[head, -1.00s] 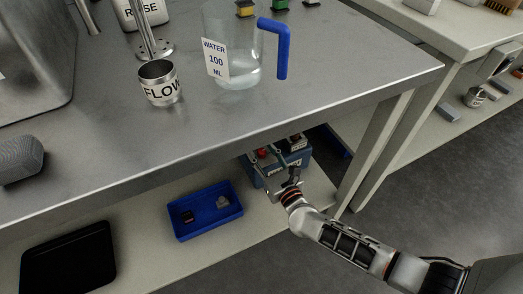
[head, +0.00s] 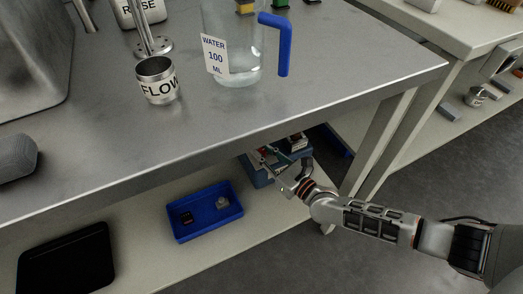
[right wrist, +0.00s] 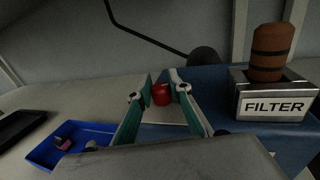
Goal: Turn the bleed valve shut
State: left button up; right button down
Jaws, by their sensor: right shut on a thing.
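The bleed valve appears to be the small red knob (right wrist: 161,95) on the blue unit under the bench; its label is not readable. The red knob also shows in the head view (head: 263,150), partly hidden by my gripper. My right gripper (right wrist: 162,90) reaches in under the bench edge, with its two fingers on either side of the red knob, shut on it. In the head view my right gripper (head: 273,162) is at the front of the blue unit. My left gripper is not in view.
A box labelled FILTER (right wrist: 275,106) with a brown cylinder (right wrist: 268,52) stands close right of the knob. A blue tray (head: 208,235) with small parts lies on the lower shelf. The steel bench top (head: 330,95) overhangs the unit. A water jug (head: 240,75) stands on top.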

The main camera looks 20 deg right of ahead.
aim_at(262, 151)
jog(key=shift+n+g+y, duration=0.8)
jog(key=shift+n+y, duration=0.4)
jog(key=shift+y, duration=0.8)
jog(key=c, duration=1.8)
grip_release()
notch_tip(262, 151, up, 10)
